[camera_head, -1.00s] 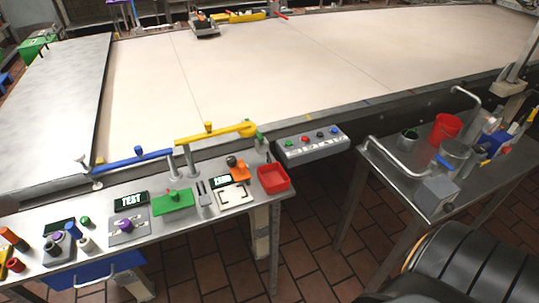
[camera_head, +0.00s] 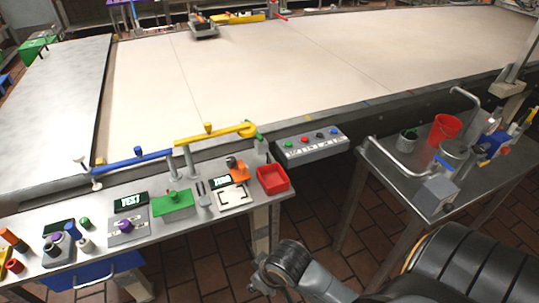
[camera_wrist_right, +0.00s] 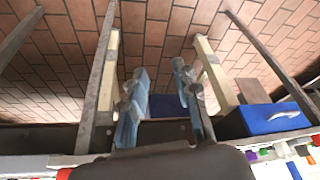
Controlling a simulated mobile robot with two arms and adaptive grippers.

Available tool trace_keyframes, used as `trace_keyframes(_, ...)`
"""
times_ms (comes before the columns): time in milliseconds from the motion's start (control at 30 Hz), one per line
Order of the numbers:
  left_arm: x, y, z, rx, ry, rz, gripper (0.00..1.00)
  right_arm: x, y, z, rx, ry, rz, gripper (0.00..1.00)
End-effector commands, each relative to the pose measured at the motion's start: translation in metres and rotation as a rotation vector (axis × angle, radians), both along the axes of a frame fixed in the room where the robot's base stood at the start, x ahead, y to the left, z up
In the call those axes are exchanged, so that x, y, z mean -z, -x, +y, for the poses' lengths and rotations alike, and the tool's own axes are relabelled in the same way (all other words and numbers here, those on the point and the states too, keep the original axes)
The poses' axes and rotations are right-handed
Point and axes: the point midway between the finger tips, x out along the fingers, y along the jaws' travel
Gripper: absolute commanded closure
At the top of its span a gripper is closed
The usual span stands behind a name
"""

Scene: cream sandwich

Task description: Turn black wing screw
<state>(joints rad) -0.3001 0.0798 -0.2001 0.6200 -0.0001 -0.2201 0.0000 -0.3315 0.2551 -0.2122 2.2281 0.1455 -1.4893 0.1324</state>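I cannot pick out a black wing screw with certainty. A small dark-and-orange knob (camera_head: 231,162) stands on the orange fixture (camera_head: 240,174) on the near metal table, in the head view. The grey control box (camera_head: 311,147) to its right carries several small coloured knobs, too small to tell their shape. My right gripper (camera_wrist_right: 161,100) is open and empty in the right wrist view, with floor and table legs beyond its fingers. My right arm shows at the bottom of the head view, in front of the near table. My left gripper is not in view.
The near table (camera_head: 95,262) also holds a red tray (camera_head: 272,179), a green fixture (camera_head: 174,206) and several coloured pegs. A blue drawer (camera_head: 95,273) hangs below it and shows in the right wrist view (camera_wrist_right: 270,119). A side table (camera_head: 385,163) with containers stands at right.

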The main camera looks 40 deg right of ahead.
Motion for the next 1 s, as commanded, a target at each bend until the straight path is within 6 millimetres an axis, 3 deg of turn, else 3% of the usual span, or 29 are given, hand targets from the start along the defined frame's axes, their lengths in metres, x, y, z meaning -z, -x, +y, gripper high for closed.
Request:
trace_keyframes(233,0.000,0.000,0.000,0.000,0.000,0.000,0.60,-0.039,-0.056,-0.003,-0.022,-0.007,-0.027,0.70)
trace_keyframes(367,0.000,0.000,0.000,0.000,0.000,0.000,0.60,-0.057,-0.093,-0.019,0.004,0.010,-0.026,0.70)
trace_keyframes(567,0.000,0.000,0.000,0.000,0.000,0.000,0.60,-0.097,-0.157,-0.072,0.140,0.052,-0.015,0.70)
trace_keyframes(700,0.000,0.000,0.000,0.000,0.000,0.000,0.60,-0.139,-0.195,-0.125,0.298,0.067,-0.019,0.70)
trace_keyframes(900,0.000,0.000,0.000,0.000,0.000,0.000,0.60,-0.200,-0.223,-0.192,0.524,0.046,-0.033,0.70)
trace_keyframes(1000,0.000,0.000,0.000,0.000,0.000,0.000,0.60,-0.217,-0.226,-0.210,0.589,0.032,-0.038,0.70)
